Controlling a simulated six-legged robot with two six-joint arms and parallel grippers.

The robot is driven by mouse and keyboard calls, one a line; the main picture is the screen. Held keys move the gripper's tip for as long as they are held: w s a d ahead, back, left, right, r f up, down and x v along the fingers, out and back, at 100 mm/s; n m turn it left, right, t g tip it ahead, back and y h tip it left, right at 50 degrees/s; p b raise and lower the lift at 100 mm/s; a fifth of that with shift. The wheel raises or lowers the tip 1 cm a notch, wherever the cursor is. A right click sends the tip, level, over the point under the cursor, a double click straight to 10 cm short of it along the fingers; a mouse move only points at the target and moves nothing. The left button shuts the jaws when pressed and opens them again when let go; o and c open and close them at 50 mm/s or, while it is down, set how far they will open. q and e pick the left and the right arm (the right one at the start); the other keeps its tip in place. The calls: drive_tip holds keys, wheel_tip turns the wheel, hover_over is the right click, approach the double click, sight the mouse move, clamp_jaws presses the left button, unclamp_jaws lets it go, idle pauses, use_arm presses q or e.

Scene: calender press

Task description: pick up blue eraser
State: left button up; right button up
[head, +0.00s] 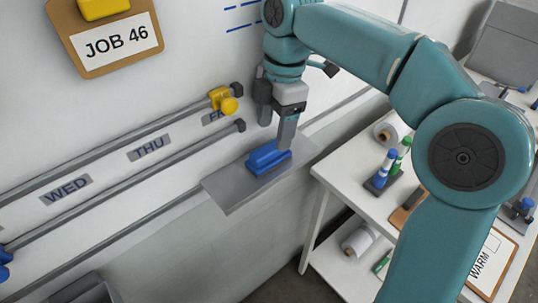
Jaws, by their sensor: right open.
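The blue eraser (266,158) lies on a grey ledge (232,190) that juts out from the whiteboard. My right gripper (276,130) points down just above the eraser's far end. Its fingers are spread, one at the left and one at the right, and the right fingertip reaches down close to the eraser. I cannot tell whether that fingertip touches it. My left gripper is not in view.
Grey rails (110,190) run along the whiteboard, with a yellow clamp (224,99). A clipboard (112,42) marked JOB 46 hangs above. At right, a white table (345,180) holds markers (382,170) and a paper roll (387,133).

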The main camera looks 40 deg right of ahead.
sight(270, 146)
drive_tip(key=f, duration=0.1)
drive_tip(key=a+f, duration=0.1)
drive_tip(key=f, duration=0.2)
drive_tip(key=shift+s+a, duration=0.1)
drive_tip(key=shift+a, duration=0.15)
drive_tip(key=shift+w+d+f, duration=0.2)
drive_tip(key=shift+d+f, duration=0.05)
drive_tip(key=shift+s+r, duration=0.1)
drive_tip(key=shift+s, duration=0.1)
drive_tip(key=shift+c, duration=0.7)
drive_tip(key=shift+s+a+r, duration=0.1)
drive_tip(key=shift+a, duration=0.1)
drive_tip(key=c, duration=1)
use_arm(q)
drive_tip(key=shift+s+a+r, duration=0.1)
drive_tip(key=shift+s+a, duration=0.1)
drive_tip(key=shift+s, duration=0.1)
use_arm(e)
drive_tip(key=shift+d, duration=0.1)
clamp_jaws()
